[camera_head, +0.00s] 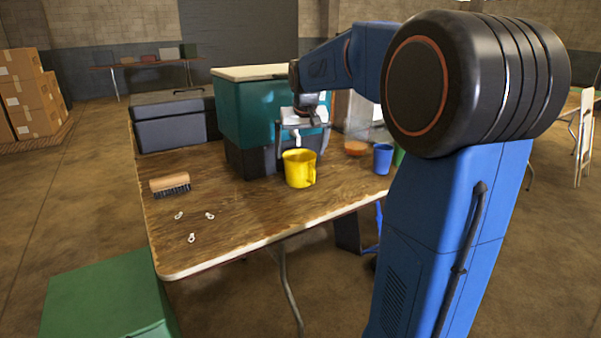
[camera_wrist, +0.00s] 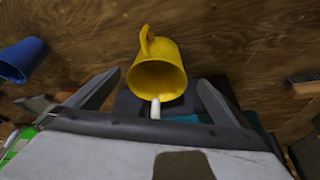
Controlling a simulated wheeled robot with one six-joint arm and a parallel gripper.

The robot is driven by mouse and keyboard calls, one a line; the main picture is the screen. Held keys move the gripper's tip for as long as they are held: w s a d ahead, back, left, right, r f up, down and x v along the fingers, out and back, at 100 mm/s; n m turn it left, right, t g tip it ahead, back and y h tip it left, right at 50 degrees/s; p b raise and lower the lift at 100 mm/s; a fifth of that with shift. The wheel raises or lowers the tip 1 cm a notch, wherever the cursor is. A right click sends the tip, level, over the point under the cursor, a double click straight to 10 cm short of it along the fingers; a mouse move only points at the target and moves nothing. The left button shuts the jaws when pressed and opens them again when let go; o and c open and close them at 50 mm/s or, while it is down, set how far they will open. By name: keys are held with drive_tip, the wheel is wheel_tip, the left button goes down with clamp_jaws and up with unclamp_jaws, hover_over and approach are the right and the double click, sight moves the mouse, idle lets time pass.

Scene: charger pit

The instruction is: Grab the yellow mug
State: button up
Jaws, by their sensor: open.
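The yellow mug (camera_head: 299,169) stands upright on the wooden table (camera_head: 240,222), in front of the teal cooler. Its handle shows on its right side in the head view. My gripper (camera_head: 303,138) is above and just behind the mug, open and empty, with its fingers pointing down. In the wrist view the mug (camera_wrist: 157,72) shows between and beyond the two spread fingers of my gripper (camera_wrist: 159,79). There its open mouth faces the camera and its handle points up. I cannot tell the exact gap between fingers and mug.
The teal cooler (camera_head: 232,110) stands close behind, with a white spout (camera_wrist: 155,108) near the mug. A brush (camera_head: 170,185) and small white pieces lie left. The table's front is mostly clear.

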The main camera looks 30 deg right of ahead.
sight(300, 167)
drive_tip(key=shift+x, duration=4.65)
drive_tip(key=shift+d+r, duration=0.1)
drive_tip(key=c, duration=1.2)
drive_tip(key=shift+o, duration=0.2)
drive_tip(key=shift+r, duration=0.25)
